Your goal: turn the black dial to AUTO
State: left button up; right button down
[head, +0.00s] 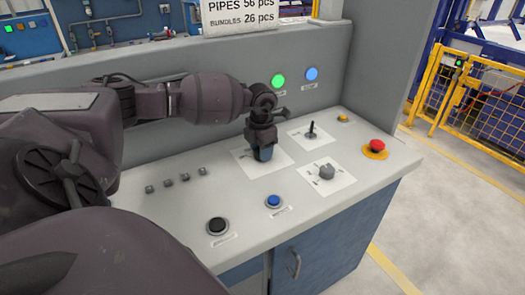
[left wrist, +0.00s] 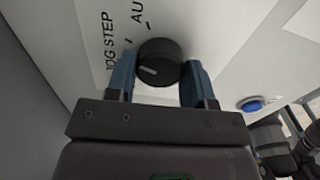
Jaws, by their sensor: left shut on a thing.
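The black dial (left wrist: 158,58) sits on a white label plate (head: 242,162) on the console. In the left wrist view it is between the two blue fingers of my left gripper (left wrist: 160,78), which is shut on it. The white pointer mark shows on the lower left of the dial's face. The labels "JOG STEP" and a cut-off "AU" show to its left and above left. In the head view my left gripper (head: 264,153) points down onto the plate and hides the dial. My right gripper is not in view.
To the right are a small black lever (head: 312,130), a grey knob (head: 327,172) and a red mushroom button (head: 377,146). In front are a blue button (head: 273,201) and a black button (head: 217,225). Green (head: 278,81) and blue lamps are on the back panel.

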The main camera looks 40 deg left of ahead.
pick_arm(q)
jog(key=shift+m+b, duration=0.3)
jog(key=shift+m, duration=0.7)
jog(key=m+b, duration=0.1)
jog(key=m, duration=0.2)
jog(key=shift+m, duration=0.8)
jog(key=shift+w+m+b, duration=0.1)
jog(key=shift+m+b, duration=0.3)
jog(key=shift+m, duration=0.3)
jog(key=shift+r, duration=0.1)
jog(key=o, duration=0.9)
